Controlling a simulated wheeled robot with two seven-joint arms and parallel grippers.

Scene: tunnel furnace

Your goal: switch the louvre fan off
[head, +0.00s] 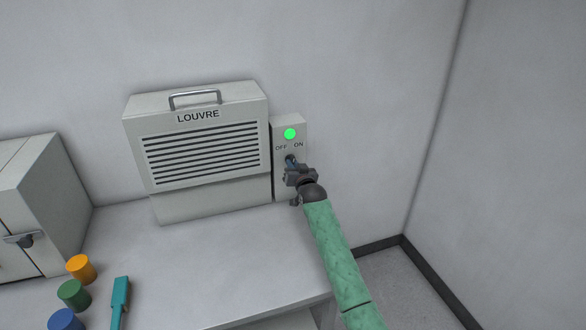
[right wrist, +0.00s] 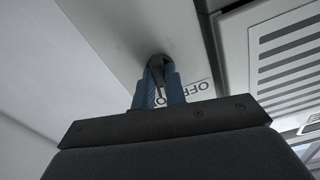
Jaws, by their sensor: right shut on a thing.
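The louvre fan (head: 205,150) is a pale grey box with dark slats, a top handle and a LOUVRE label, standing against the back wall. Beside it on the right is a switch panel (head: 279,127) with a lit green lamp (head: 290,134) and the words OFF and ON. My right gripper (head: 291,163) is at the panel just below the words, shut on the switch knob. In the right wrist view the blue fingers close on the dark switch knob (right wrist: 158,62), partly hiding the OFF and ON label (right wrist: 195,93). My left gripper is not in view.
The bench top (head: 225,245) is clear in front of the fan. A grey cabinet (head: 50,190) stands at the left. Bare wall is on the right.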

